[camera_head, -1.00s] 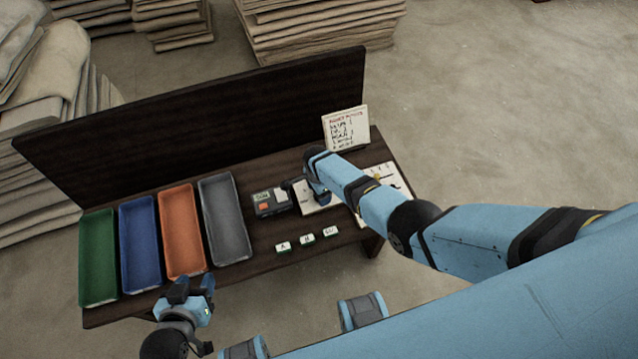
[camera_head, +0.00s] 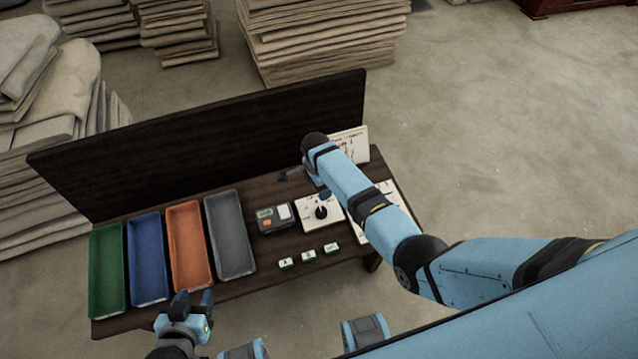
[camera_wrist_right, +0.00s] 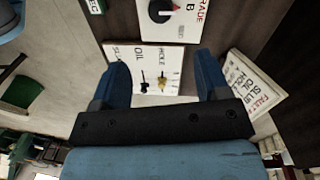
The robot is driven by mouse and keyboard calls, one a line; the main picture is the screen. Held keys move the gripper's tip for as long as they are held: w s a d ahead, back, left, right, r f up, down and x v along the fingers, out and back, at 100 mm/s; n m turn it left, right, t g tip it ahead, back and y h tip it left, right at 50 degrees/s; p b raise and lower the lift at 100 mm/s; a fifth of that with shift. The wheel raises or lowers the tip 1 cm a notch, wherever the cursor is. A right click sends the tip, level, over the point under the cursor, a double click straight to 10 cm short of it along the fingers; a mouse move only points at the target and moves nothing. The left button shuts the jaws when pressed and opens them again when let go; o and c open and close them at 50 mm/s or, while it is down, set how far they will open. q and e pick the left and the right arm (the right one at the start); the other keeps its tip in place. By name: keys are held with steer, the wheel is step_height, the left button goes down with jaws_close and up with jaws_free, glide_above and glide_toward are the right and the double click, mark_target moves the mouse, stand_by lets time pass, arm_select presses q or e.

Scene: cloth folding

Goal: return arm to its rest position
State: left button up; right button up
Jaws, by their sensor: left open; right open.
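My right arm reaches in from the right in the head view. Its gripper (camera_head: 322,192) is over the back right of the dark table (camera_head: 265,250), above a white panel with a black knob (camera_head: 321,212). In the right wrist view my right gripper (camera_wrist_right: 165,75) is open, its two blue fingers apart with nothing held between them. The knob panel also shows in the right wrist view (camera_wrist_right: 186,28). A white panel with small switches (camera_wrist_right: 153,62) shows between the fingers. My left gripper (camera_head: 190,299) is open and empty at the table's front left edge.
Green (camera_head: 106,270), blue (camera_head: 147,258), orange (camera_head: 188,243) and grey (camera_head: 230,234) trays fill the table's left side. A grey device (camera_head: 275,218) and small labelled blocks (camera_head: 308,255) sit right of them. A dark backboard (camera_head: 200,140) and a written sign (camera_head: 352,142) stand behind.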

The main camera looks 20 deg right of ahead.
stand_by(0.3)
steer(key=s+d+r+n+t+y+p, duration=0.1)
steer(key=s+d+r+n+t+p, duration=0.15)
steer(key=s+n, duration=0.35)
steer(key=s+d+r+n+t+p, duration=0.15)
steer(key=s+n+t+p, duration=0.25)
steer(key=s, duration=0.4)
steer(key=s+r+n+t+y+p, duration=0.1)
steer(key=s+r+n+t+p, duration=0.1)
steer(key=s+r+n, duration=0.2)
steer(key=s+r+n+t+y+p, duration=0.1)
steer(key=s+r+n+t+p, duration=0.1)
steer(key=s+r, duration=0.6)
step_height(320, 180, up, 6)
steer(key=n+t, duration=0.1)
steer(key=n, duration=0.1)
steer(key=shift+s+a+f+n+t, duration=0.15)
steer(key=shift+a+f+n+t, duration=0.1)
steer(key=shift+n+t, duration=0.15)
